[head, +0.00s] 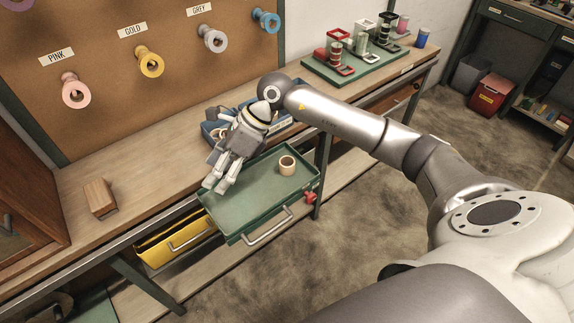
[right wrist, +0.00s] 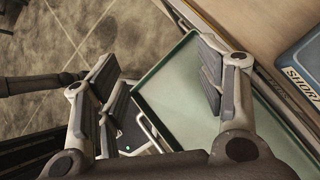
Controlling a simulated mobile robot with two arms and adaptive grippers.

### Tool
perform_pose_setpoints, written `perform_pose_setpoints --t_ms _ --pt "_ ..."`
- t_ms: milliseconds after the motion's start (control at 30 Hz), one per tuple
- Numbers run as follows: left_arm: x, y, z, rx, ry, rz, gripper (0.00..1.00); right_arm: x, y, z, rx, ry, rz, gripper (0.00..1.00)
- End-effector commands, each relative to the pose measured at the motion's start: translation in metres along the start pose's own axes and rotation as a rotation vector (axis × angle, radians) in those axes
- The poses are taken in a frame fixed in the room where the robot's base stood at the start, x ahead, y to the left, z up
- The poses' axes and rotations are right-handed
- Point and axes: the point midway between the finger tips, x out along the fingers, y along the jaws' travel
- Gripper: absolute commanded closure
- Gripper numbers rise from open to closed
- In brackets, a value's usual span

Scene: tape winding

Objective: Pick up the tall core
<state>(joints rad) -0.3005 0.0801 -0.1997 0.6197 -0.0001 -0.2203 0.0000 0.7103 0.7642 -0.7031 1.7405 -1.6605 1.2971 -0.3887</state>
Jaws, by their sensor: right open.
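A short tan ring-shaped core (head: 287,165) stands upright on the green tray (head: 252,205), toward its back right; I cannot tell by sight whether it is the tall one. My right gripper (head: 216,186) is open and empty, pointing down over the tray's left end, apart from the core and to its left. In the right wrist view its two fingers (right wrist: 160,85) are spread over the green tray (right wrist: 178,95), with no core between them. My left gripper is not in view.
Behind my right gripper, a blue bin (head: 208,129) is partly hidden; the right wrist view shows its label, SHORT (right wrist: 302,82). A yellow drawer (head: 178,240) sits below the tray's left side. A wooden block (head: 99,197) lies on the bench at left. Spools hang on the pegboard.

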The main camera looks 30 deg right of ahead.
Motion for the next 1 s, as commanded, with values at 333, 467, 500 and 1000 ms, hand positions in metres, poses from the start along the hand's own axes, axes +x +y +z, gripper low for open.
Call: perform_pose_setpoints --t_ms 333,467,500,1000 --pt "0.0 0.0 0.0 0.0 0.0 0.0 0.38 -0.114 -0.084 -0.107 0.014 0.589 -0.239 0.36" --pt "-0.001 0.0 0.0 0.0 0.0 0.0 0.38 -0.126 -0.089 -0.12 0.033 0.651 -0.255 0.36" --pt "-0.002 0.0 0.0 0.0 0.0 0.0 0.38 -0.124 -0.09 -0.124 0.035 0.657 -0.255 0.36" --pt "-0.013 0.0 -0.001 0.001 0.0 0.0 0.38 -0.076 -0.101 -0.155 0.034 0.653 -0.252 0.36"
